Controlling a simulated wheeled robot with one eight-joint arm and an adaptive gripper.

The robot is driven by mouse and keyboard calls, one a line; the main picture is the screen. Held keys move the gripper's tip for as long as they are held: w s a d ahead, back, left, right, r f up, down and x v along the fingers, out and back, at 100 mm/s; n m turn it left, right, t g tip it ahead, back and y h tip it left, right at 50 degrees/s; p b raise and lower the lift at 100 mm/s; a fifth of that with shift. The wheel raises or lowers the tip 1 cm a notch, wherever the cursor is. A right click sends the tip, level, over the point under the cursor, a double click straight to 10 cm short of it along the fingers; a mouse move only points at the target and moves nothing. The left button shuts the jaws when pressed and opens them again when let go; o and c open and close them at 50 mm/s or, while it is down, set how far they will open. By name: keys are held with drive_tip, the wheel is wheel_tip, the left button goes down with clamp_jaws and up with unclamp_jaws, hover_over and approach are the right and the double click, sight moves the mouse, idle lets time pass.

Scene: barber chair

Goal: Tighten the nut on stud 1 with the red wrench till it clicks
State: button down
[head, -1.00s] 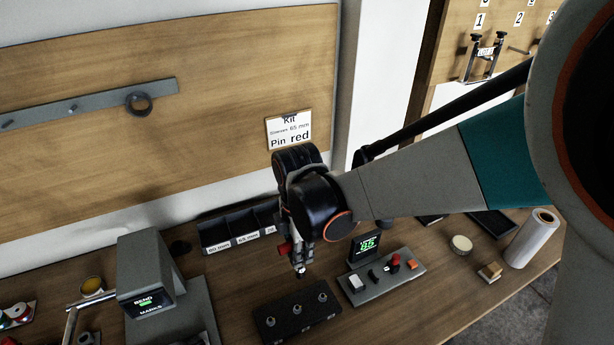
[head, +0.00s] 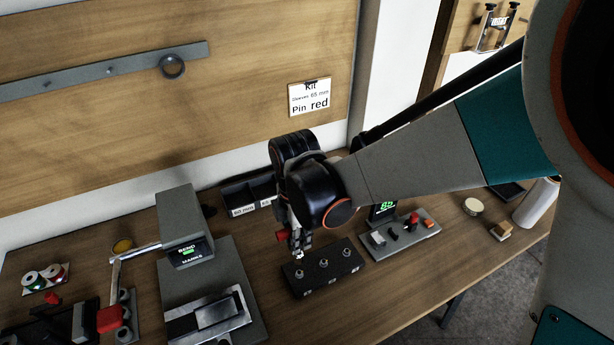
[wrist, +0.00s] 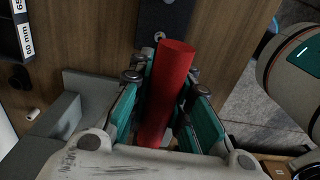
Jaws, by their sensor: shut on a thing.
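The red wrench shows as a thick red cylinder (wrist: 168,85) in the wrist view, held upright between the teal-sided fingers of my gripper (wrist: 161,80). In the head view my gripper (head: 299,249) points down just above the left end of the dark stud block (head: 325,275), with a bit of red at its left side. Three studs stand in a row on the block: left (head: 299,273), middle (head: 323,263) and right (head: 346,252). Their labels are too small to read. The wrench's working end is hidden, and I cannot tell whether it touches a nut.
A grey control panel (head: 400,240) with a green display stands right of the block. A grey bending machine (head: 190,225) with a base plate stands to the left. Labelled bins (head: 240,211) are behind my gripper. Bare bench lies in front of the block.

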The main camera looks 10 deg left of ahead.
sight(299, 254)
drive_tip(key=shift+f+b, duration=2.35)
drive_tip(key=shift+f, duration=0.7)
drive_tip(key=shift+f+b, duration=0.7)
drive_tip(key=shift+b, duration=0.05)
drive_tip(key=m, duration=0.4)
drive_tip(key=shift+m, duration=0.4)
drive_tip(key=shift+m+b, duration=0.35)
drive_tip(key=shift+m, duration=0.55)
drive_tip(key=n, duration=0.3)
drive_tip(key=shift+r+p, duration=1.7)
drive_tip(key=shift+r, duration=0.9)
